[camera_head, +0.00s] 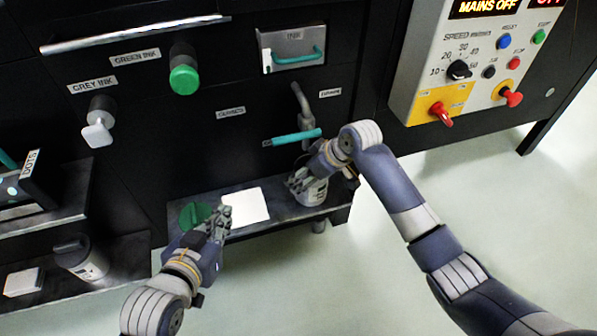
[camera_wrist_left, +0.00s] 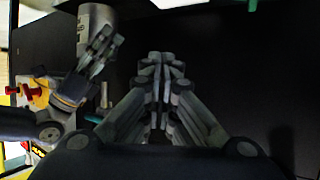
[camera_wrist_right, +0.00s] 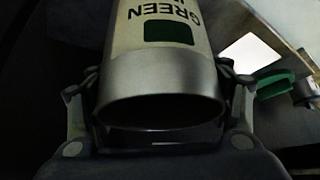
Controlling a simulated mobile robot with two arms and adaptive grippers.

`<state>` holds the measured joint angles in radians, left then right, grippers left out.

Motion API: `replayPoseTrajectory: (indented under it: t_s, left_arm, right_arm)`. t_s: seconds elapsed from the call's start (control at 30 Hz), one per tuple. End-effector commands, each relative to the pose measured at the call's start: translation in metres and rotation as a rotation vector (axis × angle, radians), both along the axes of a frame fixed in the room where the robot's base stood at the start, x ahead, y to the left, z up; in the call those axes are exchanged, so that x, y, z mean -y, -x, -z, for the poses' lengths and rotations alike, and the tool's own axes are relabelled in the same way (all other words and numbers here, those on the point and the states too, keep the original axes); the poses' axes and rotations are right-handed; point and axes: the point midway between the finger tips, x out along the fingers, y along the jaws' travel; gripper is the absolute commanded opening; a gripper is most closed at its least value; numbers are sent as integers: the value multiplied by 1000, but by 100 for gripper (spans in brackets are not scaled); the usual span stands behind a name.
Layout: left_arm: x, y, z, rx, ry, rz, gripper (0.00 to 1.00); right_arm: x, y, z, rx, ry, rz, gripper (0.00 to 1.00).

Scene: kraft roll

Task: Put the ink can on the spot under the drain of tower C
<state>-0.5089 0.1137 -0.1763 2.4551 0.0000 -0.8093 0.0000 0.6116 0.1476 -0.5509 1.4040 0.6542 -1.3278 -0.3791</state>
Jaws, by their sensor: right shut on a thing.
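The ink can (camera_head: 312,190) is pale and grey, with a green square and "GREEN" lettering in the right wrist view (camera_wrist_right: 165,30). My right gripper (camera_head: 300,182) is shut around it. The can is at the right end of the low dark shelf (camera_head: 268,228), below a bent grey drain pipe (camera_head: 301,100) with a teal handle (camera_head: 297,137). I cannot tell whether the can touches the shelf. The spot beneath it is hidden. My left gripper (camera_head: 226,214) looks shut and empty, with its fingertips together in the left wrist view (camera_wrist_left: 164,65).
A white square (camera_head: 246,206) and a green round thing (camera_head: 194,214) lie on the shelf, left of the can. A control panel (camera_head: 470,60) with a red lever is at the upper right. A dark-lidded can (camera_head: 92,262) stands at the lower left. Open floor lies in front.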

Motion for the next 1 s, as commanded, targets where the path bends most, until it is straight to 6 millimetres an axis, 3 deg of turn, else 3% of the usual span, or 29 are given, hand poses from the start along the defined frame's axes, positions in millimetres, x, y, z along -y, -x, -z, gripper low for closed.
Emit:
replayPoseTrajectory:
  t_s: [0.17,0.4,0.87,0.9,0.97,1.0]
  left_arm:
    - [8,-16,-28,161,38,10,0]
    - [14,-25,-56,302,73,20,0]
    - [15,-25,-59,310,75,21,0]
    - [15,-25,-58,306,74,20,0]
    - [15,-25,-58,306,74,20,0]
    - [15,-25,-58,306,74,20,0]
  right_arm:
    - [-19,-13,1,2,-3,-1,42]
    - [-17,-13,6,1,0,1,42]
    - [-17,-13,8,0,-1,1,42]
    - [-17,-13,9,0,0,1,76]
    - [-17,-13,9,0,0,0,89]
    - [-17,-13,9,0,0,0,92]
